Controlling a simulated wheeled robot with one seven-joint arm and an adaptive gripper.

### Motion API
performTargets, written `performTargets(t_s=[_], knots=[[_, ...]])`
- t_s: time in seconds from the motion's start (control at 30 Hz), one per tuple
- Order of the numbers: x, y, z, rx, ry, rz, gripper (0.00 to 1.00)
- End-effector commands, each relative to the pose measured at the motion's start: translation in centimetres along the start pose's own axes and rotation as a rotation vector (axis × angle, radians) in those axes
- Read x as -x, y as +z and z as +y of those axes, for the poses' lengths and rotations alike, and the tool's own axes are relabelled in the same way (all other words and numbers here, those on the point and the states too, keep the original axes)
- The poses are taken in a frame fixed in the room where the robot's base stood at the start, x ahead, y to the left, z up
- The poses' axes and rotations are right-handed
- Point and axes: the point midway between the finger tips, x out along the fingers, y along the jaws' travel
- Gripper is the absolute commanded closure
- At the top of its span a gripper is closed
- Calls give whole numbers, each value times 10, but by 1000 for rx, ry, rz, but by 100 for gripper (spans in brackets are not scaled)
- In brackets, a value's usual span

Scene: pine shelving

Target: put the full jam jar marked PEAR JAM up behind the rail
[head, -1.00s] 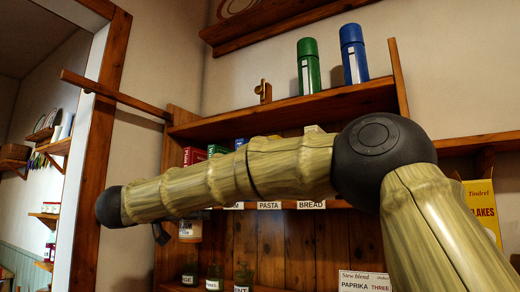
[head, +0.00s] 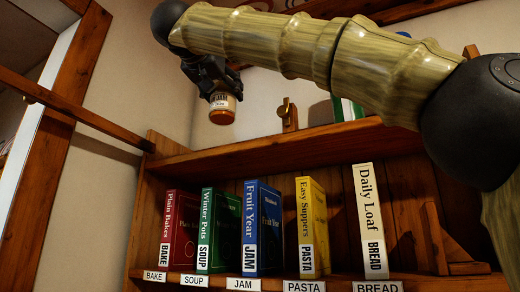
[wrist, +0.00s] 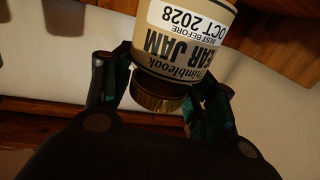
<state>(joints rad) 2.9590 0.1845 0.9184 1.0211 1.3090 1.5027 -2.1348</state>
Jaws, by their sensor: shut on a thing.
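The jam jar (head: 224,101) hangs in my gripper (head: 213,80) in the head view, in the air in front of the wall and above the shelving's left part. It has a pale label and an orange-brown end facing down. In the wrist view the jar (wrist: 185,38) shows upside-down lettering, "EAR JAM" and "BEST BEFORE OCT 2028"; the first letter is cut off. Its gold lid (wrist: 160,92) lies between my two dark fingers, which are shut on the jar. A long wooden bar (head: 75,112) runs at the left; I cannot tell whether it is the rail.
Below stand upright books, including a blue one (head: 262,228). A wooden ledge (head: 350,8) crosses the top. The top board's left part looks clear.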

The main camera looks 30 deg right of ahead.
Motion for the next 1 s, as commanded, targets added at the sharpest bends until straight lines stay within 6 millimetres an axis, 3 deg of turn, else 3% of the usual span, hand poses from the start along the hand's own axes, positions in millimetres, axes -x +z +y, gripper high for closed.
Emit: performTargets(t_s=[0.5, 1.0], knots=[[-80, 3, -44, 4, 2, 2, 78], [-134, 13, -70, 0, -1, 1, 78]])
